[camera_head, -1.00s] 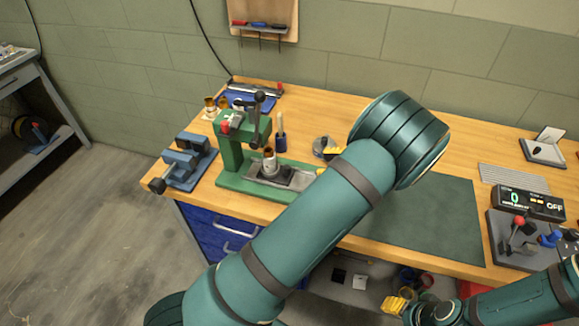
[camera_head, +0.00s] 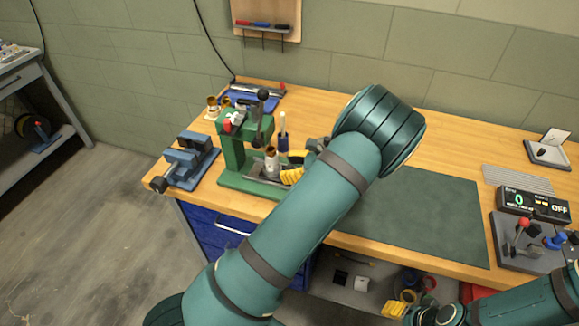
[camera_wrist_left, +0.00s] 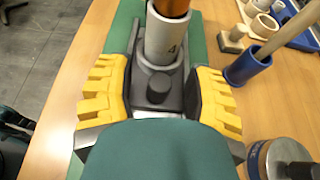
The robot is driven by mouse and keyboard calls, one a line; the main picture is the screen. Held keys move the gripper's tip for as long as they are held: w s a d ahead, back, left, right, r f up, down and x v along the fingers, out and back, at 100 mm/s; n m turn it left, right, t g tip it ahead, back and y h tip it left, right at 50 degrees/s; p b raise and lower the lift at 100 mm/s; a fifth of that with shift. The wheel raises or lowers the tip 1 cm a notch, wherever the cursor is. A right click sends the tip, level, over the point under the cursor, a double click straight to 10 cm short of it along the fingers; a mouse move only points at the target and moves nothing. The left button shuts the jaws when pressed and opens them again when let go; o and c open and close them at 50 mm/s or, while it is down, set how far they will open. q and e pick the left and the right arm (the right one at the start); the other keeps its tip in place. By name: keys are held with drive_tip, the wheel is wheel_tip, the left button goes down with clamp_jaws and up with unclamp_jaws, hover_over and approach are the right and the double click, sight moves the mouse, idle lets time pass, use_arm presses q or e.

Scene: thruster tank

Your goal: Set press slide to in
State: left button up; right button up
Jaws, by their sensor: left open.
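The green arbor press (camera_head: 233,160) stands at the left of the bench. Its grey slide (camera_head: 256,174) lies on the press base and carries a light grey cup with a copper-coloured part (camera_head: 271,158). In the left wrist view the slide (camera_wrist_left: 145,102) has a dark knob (camera_wrist_left: 158,89) at its near end, and the cup (camera_wrist_left: 163,45) is marked 4. My left gripper (camera_head: 291,167) is open, its yellow fingers on either side of the slide's knob end; contact cannot be told. My forearm hides part of the press base. My right gripper (camera_head: 397,308) is low, in front of the bench.
A blue vise (camera_head: 187,160) stands left of the press. A blue holder with an upright rod (camera_head: 282,140) is close behind the slide. A round metal item (camera_wrist_left: 280,160) sits right of my left gripper. A dark green mat (camera_head: 425,220) leaves free room at right.

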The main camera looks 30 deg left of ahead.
sight(276, 164)
use_arm(q)
clamp_jaws()
drive_tip(key=shift+a, duration=0.1)
drive_tip(key=a, duration=0.2)
drive_tip(key=s+a+p, duration=0.1)
drive_tip(key=shift+a, duration=0.35)
unclamp_jaws()
drive_tip(key=v, duration=1.2)
drive_tip(key=shift+d, duration=0.1)
drive_tip(key=shift+f, duration=0.1)
